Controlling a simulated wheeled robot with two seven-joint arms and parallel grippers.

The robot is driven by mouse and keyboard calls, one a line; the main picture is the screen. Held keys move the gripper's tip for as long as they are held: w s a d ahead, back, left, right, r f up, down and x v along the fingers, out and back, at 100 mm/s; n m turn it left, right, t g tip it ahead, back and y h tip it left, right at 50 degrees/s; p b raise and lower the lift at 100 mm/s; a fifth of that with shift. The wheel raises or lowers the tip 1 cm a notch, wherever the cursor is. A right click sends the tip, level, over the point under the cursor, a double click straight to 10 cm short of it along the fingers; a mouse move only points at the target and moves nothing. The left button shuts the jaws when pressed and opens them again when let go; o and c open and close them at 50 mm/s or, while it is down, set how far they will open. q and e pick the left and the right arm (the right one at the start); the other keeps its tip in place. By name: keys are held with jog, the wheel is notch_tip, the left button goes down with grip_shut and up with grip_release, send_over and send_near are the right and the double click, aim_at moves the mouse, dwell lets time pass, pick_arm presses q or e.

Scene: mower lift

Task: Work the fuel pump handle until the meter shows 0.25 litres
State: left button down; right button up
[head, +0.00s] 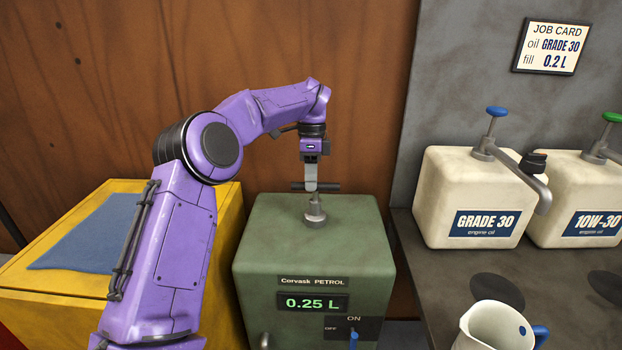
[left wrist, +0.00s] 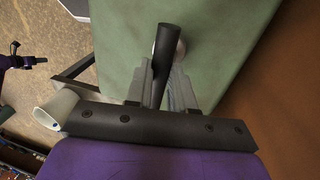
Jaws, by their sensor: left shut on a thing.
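The green petrol pump box (head: 314,232) stands in the middle of the head view. Its meter (head: 313,303) reads 0.25 L. The pump handle (head: 328,188) is a dark crossbar on a grey stem at the top of the box. My left gripper (head: 312,184) comes down from above and is shut on the handle. In the left wrist view, the dark handle bar (left wrist: 164,55) runs between the fingers (left wrist: 165,90) over the green box top. The switch (head: 353,335) at the lower front has ON and OFF marks. My right gripper is not in view.
A yellow box (head: 225,215) with a blue cloth (head: 88,235) is at left. On the dark bench at right stand a GRADE 30 oil can (head: 450,180), a 10W-30 can (head: 570,180) and a white jug (head: 492,330). A job card (head: 551,46) hangs above.

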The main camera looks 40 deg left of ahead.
pick_arm(q)
jog(key=c, duration=1.1)
grip_release()
jog(key=shift+f, duration=0.3)
jog(key=shift+o, duration=0.7)
jog(key=shift+w, duration=0.1)
notch_tip(320, 180, up, 10)
jog(key=w+a+p, duration=0.1)
jog(key=p, duration=0.4)
jog(key=shift+w+a+r, duration=0.15)
jog(key=shift+w+a, duration=0.05)
jog(key=shift+w, duration=0.05)
